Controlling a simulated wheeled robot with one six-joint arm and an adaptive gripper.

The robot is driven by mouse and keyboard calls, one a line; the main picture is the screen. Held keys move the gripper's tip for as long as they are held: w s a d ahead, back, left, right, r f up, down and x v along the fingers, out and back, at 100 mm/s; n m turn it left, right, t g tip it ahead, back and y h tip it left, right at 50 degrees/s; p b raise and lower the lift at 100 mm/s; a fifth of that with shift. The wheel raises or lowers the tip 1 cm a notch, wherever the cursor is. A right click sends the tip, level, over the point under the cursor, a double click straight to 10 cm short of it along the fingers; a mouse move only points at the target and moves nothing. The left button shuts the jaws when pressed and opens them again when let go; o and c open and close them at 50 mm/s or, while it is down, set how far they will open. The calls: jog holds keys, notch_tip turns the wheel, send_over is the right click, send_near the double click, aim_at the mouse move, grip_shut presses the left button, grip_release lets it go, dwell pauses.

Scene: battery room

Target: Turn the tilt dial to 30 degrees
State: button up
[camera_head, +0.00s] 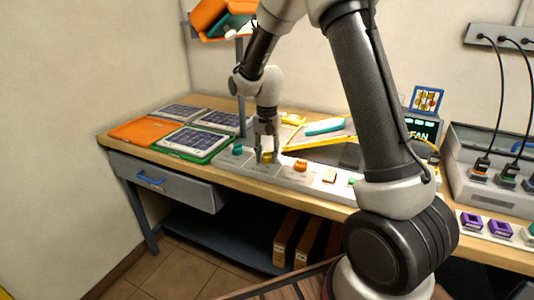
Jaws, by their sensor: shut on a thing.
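My gripper (267,159) points down over the pale control strip (262,171) along the bench's front edge. It is shut on a small yellow dial (267,155), partly hidden between the fingers. I cannot read any label or angle mark, so I cannot confirm that this is the tilt dial or what angle it shows. A teal knob (237,149) stands to the left on the strip. An orange knob (300,165) stands to the right, apart from my gripper.
Framed solar panels (194,143) lie on the bench left of my gripper. A grey post (240,85) carries a tilted orange panel (218,18) behind it. A green display (421,129) and a grey box with plugged cables (480,150) stand at the right.

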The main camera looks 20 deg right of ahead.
aim_at(267, 152)
jog(key=m, duration=0.3)
jog(key=shift+m, duration=2.2)
jog(key=o, duration=1.1)
jog(key=shift+c, duration=0.2)
notch_tip(267, 152, up, 12)
